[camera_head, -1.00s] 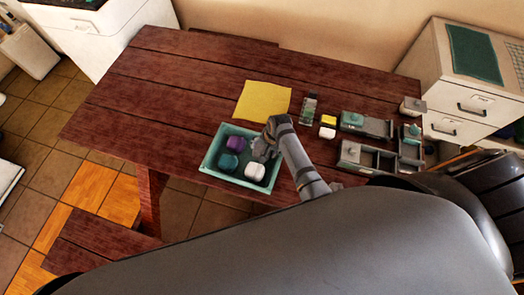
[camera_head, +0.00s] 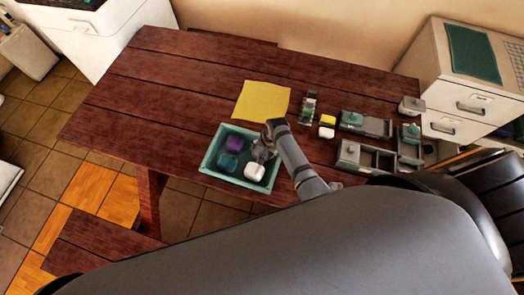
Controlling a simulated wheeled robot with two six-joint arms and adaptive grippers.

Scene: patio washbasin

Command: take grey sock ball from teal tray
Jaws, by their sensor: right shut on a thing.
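The teal tray (camera_head: 207,160) stands near the front edge of the wooden table. In it are a purple ball (camera_head: 234,144), a dark teal ball (camera_head: 228,163) and a white ball (camera_head: 254,172). My right gripper (camera_head: 262,153) reaches down into the right part of the tray, just above the white ball. It is shut on a small grey thing, seemingly the grey sock ball, which its fingers and wrist mostly hide. My left gripper is not in view.
A yellow cloth (camera_head: 262,101) lies flat behind the tray. To the right are a small bottle (camera_head: 308,108), a yellow-and-white block (camera_head: 327,126) and grey compartment trays (camera_head: 365,158). The table's left part is clear.

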